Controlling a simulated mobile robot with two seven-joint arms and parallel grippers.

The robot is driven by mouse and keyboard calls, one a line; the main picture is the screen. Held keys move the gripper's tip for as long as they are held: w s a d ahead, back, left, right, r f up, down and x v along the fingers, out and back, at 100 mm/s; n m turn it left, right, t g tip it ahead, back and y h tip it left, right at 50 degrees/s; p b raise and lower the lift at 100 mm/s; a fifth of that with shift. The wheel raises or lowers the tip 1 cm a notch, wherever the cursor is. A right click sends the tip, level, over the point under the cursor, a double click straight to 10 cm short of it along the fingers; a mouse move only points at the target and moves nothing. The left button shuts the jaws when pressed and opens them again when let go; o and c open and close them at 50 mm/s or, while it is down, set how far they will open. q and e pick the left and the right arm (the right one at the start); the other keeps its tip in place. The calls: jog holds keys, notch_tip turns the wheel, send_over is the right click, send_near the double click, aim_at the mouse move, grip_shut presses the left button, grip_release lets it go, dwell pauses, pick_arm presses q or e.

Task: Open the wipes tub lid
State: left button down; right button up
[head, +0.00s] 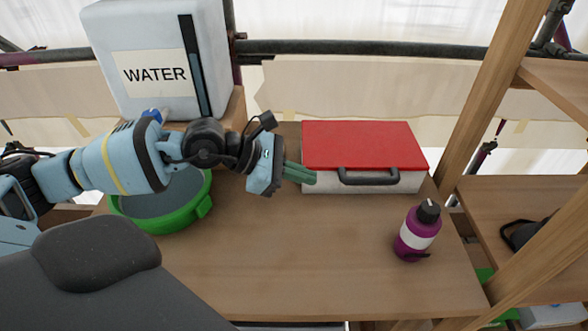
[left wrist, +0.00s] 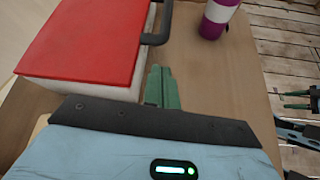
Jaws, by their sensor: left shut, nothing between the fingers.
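The wipes tub is a white box (head: 330,183) with a flat red lid (head: 362,144) and a dark handle (head: 368,178) along its front. The lid lies shut on it. In the left wrist view the red lid (left wrist: 85,40) fills the upper left, with the handle (left wrist: 160,25) at its right edge. My left gripper (head: 309,178) is shut and empty at the tub's front left corner, left of the handle. Its green fingers also show in the left wrist view (left wrist: 160,75). Whether they touch the tub is unclear. My right gripper (left wrist: 297,100) is small at the right edge, its fingers apart.
A purple bottle (head: 417,232) stands at the table's right front. A green basin (head: 170,222) is under my left arm. A water container (head: 155,60) stands at the back left. Wooden posts and shelves (head: 520,215) are at right. The table's middle front (head: 290,265) is clear.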

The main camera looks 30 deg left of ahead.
pick_arm(q)
jog(key=shift+p+x, duration=0.3)
jog(key=shift+x, duration=2.85)
pick_arm(e)
jog(key=shift+w+r, duration=0.2)
jog(key=shift+r, duration=0.1)
pick_arm(q)
jog(key=shift+r, duration=0.15)
